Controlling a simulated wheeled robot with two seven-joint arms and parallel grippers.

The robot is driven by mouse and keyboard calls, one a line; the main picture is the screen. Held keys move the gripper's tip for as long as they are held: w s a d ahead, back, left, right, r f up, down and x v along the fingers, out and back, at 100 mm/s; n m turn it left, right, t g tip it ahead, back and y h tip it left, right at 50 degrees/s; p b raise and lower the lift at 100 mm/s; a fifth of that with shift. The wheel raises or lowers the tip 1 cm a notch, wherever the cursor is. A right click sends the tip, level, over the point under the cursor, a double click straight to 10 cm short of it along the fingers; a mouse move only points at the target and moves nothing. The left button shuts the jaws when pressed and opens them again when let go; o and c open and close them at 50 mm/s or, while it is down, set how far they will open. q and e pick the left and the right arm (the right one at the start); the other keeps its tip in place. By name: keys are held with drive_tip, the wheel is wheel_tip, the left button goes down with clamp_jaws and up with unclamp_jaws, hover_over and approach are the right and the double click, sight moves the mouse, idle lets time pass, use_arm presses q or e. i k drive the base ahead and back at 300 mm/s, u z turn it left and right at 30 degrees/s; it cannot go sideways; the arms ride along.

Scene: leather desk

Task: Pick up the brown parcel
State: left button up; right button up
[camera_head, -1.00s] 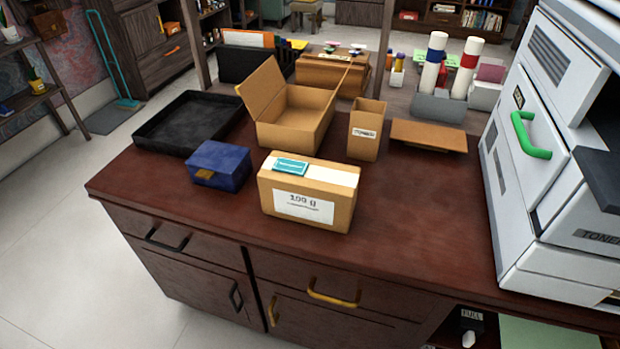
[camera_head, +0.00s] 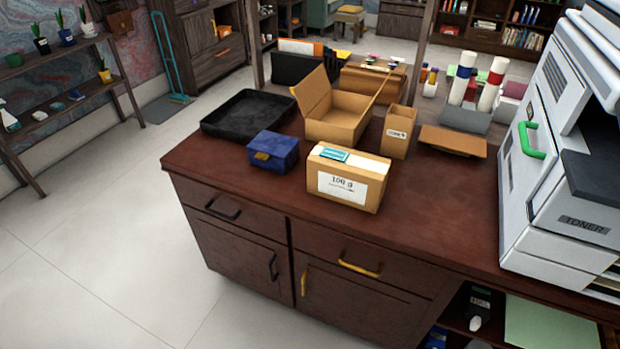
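The brown parcel (camera_head: 347,193) is a closed cardboard box near the front edge of the desk (camera_head: 435,215). It has a white label reading "100 g" on its front, and a white strip with a teal sticker on top. It stands upright, apart from the things around it. Neither of my grippers shows in the head view.
A blue box (camera_head: 273,152) stands left of the parcel, with a black tray (camera_head: 245,122) behind it. An open cardboard box (camera_head: 338,125), a small upright carton (camera_head: 398,140) and a flat brown piece (camera_head: 452,141) lie behind. A white toner machine (camera_head: 555,190) stands right. Desktop right of the parcel is clear.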

sight(359, 182)
drive_tip(key=u, duration=0.95)
drive_tip(key=i, duration=0.5)
drive_tip(key=z, duration=0.05)
